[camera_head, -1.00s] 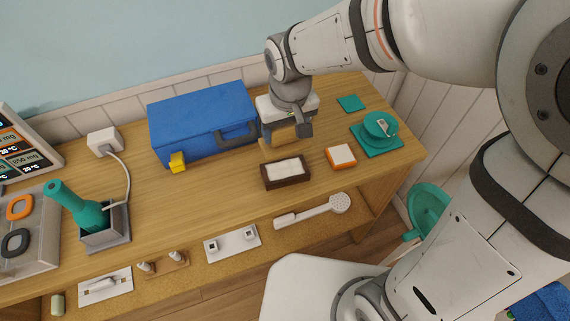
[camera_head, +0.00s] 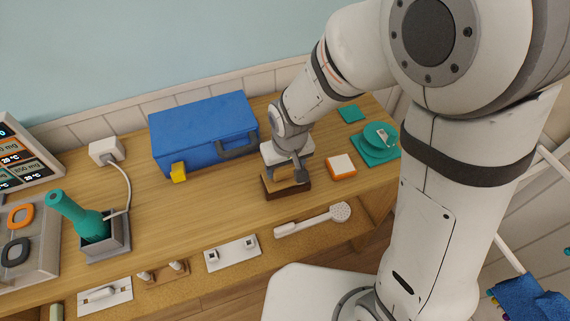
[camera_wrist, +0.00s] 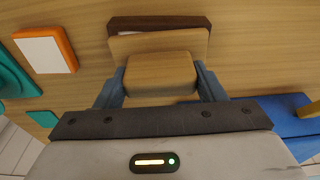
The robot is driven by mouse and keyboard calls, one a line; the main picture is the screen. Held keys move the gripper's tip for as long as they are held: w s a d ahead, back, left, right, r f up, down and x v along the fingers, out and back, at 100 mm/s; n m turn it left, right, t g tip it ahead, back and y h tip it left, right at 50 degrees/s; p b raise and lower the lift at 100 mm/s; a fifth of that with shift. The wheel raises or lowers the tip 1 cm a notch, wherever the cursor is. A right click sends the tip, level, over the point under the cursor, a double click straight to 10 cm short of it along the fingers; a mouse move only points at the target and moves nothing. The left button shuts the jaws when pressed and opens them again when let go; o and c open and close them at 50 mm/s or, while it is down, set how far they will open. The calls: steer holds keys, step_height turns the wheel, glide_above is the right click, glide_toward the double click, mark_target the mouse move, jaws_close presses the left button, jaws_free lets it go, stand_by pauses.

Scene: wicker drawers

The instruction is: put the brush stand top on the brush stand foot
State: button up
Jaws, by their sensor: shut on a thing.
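The brush stand top, a light tan wooden piece with a flat plate (camera_wrist: 160,43) and a block (camera_wrist: 160,75), is held between the fingers of my gripper (camera_wrist: 161,84). In the head view my gripper (camera_head: 287,174) is low over the brush stand foot (camera_head: 287,191), a dark brown block on the table. The top (camera_head: 283,182) covers most of the foot's pale upper face. In the wrist view the foot's dark edge (camera_wrist: 160,22) shows beyond the plate. I cannot tell whether top and foot touch.
A white-topped orange block (camera_head: 341,166) stands just right of the foot. A teal stand (camera_head: 380,155) is farther right. A blue case (camera_head: 203,132) with a yellow latch stands behind left. A white brush-like item (camera_head: 318,218) lies in front, on a lower level.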

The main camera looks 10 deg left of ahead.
mark_target(288, 181)
steer(key=shift+f, duration=0.2)
steer(key=o, duration=1)
steer(key=shift+r, duration=0.1)
steer(key=shift+o, duration=0.2)
steer(key=shift+r, duration=0.5)
step_height(288, 181, up, 11)
steer(key=s+d, duration=0.1)
steer(key=s, duration=0.1)
steer(key=s+d+r+m, duration=0.2)
steer(key=s+d+m, duration=0.1)
steer(key=d, duration=0.8)
steer(key=s+d+r+m+t+h, duration=0.1)
steer(key=s+d+r+m, duration=0.1)
steer(key=d, duration=0.9)
steer(key=shift+s+d+r+m, duration=0.2)
steer(key=shift+s+r+m, duration=0.2)
steer(key=shift+r+m, duration=0.15)
